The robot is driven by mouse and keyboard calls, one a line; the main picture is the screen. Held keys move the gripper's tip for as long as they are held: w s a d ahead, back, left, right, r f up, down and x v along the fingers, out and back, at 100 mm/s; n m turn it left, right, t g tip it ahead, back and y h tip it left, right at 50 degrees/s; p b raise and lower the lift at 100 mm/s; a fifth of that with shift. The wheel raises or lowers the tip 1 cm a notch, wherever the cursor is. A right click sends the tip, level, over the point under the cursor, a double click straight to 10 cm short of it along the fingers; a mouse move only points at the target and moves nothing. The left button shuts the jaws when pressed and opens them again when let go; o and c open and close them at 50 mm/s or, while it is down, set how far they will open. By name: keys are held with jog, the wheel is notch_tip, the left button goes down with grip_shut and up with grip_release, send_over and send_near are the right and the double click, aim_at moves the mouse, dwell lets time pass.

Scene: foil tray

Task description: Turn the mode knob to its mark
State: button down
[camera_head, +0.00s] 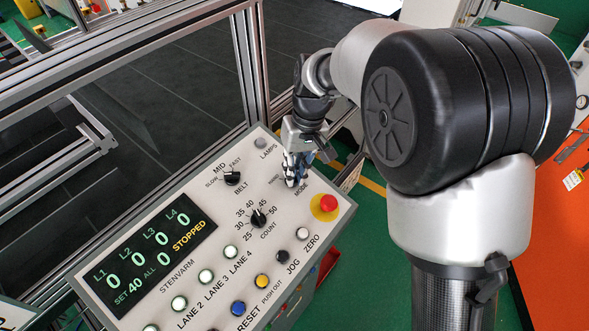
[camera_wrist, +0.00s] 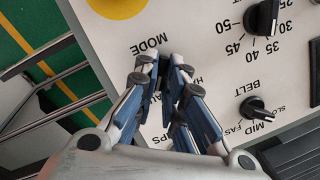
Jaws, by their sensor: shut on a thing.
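My gripper (camera_head: 291,181) is at the upper right of the control panel (camera_head: 205,222), right at the MODE label. In the wrist view my gripper (camera_wrist: 163,64) has its fingertips close together beside that label. It is shut on the mode knob, which the fingers hide in both views. I cannot see the knob's pointer or which mark it faces. Only parts of the lettering around it show.
The belt knob (camera_head: 232,178) and count knob (camera_head: 258,218) are left of my gripper. A red button (camera_head: 328,203) on a yellow disc is close by at the lower right. The display (camera_head: 145,262) reads STOPPED.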

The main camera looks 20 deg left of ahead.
jog(key=c, duration=1.7)
grip_release()
jog(key=r, duration=0.4)
jog(key=d+r, duration=0.1)
jog(key=r, duration=0.3)
jog(key=w+r, duration=0.1)
jog(key=r, duration=0.3)
jog(key=shift+d, duration=0.4)
jog(key=shift+f, duration=0.1)
jog(key=s+d+f+m+t+b, duration=0.2)
jog(key=s+d+f+b, duration=0.25)
jog(key=d+b, duration=0.3)
jog(key=s+d+f+m+t+b, duration=0.1)
jog(key=s+d+f+m+b, duration=0.15)
jog(key=s+d+b, duration=0.5)
jog(key=s+d+f+t+b, duration=0.1)
jog(key=s+d+f+b, duration=0.1)
jog(key=s+d+f, duration=0.1)
jog(key=s+d+f+m+t+h+b, duration=0.1)
jog(key=s+d+f+b, duration=0.2)
jog(key=f, duration=0.3)
jog(key=s+d+f+m+b, duration=0.1)
jog(key=s+d+f+b, duration=0.2)
jog(key=d+f, duration=0.1)
jog(key=shift+s+d+f+t+h, duration=0.15)
jog(key=shift+f+t, duration=0.05)
jog(key=shift+f, duration=0.15)
jog(key=shift+s+d+f+t+h, duration=0.15)
jog(key=shift+f+t, duration=0.05)
jog(key=shift+f, duration=0.15)
